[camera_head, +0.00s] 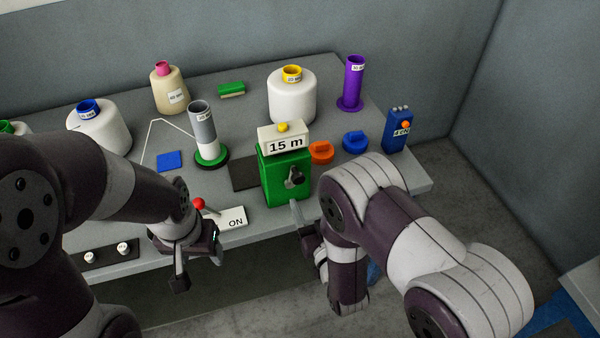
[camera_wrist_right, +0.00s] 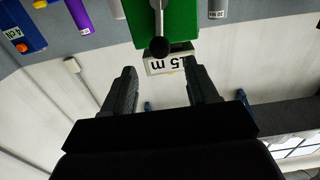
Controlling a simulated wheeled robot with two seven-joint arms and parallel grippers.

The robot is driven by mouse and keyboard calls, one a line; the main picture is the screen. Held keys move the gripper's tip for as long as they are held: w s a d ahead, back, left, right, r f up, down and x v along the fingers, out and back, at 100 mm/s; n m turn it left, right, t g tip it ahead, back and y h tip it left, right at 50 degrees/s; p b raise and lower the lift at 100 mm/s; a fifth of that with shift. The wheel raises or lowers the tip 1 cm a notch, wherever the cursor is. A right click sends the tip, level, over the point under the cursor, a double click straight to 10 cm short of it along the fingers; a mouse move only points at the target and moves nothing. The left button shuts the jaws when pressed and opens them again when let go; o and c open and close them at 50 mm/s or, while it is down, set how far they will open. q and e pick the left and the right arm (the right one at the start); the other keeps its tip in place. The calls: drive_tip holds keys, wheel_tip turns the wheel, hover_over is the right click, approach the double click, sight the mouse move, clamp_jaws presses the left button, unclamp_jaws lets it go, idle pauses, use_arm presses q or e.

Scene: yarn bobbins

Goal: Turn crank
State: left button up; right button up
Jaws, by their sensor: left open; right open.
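A green box (camera_head: 285,180) stands at the table's front edge with a white "15 m" sign on top. Its crank (camera_head: 296,177), with a dark round knob, is on the front face. In the right wrist view, which is upside down, the crank knob (camera_wrist_right: 160,47) lies just beyond and between the fingertips. My right gripper (camera_head: 308,228) is open in front of the green box, partly hidden by my arm; its two fingers (camera_wrist_right: 162,80) show apart and empty in the wrist view. My left gripper (camera_head: 198,262) is open and empty in front of the table, near the white ON plate.
A red-knobbed lever (camera_head: 198,204) and white ON plate (camera_head: 231,217) are on the left front of the table. A grey bobbin (camera_head: 203,125) on a green base, white cones, a purple bobbin (camera_head: 354,82), orange and blue caps and a blue box (camera_head: 397,134) stand behind.

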sight(300, 180)
drive_tip(key=p+x, duration=0.1)
drive_tip(key=x, duration=0.7)
drive_tip(key=shift+w, duration=0.3)
clamp_jaws()
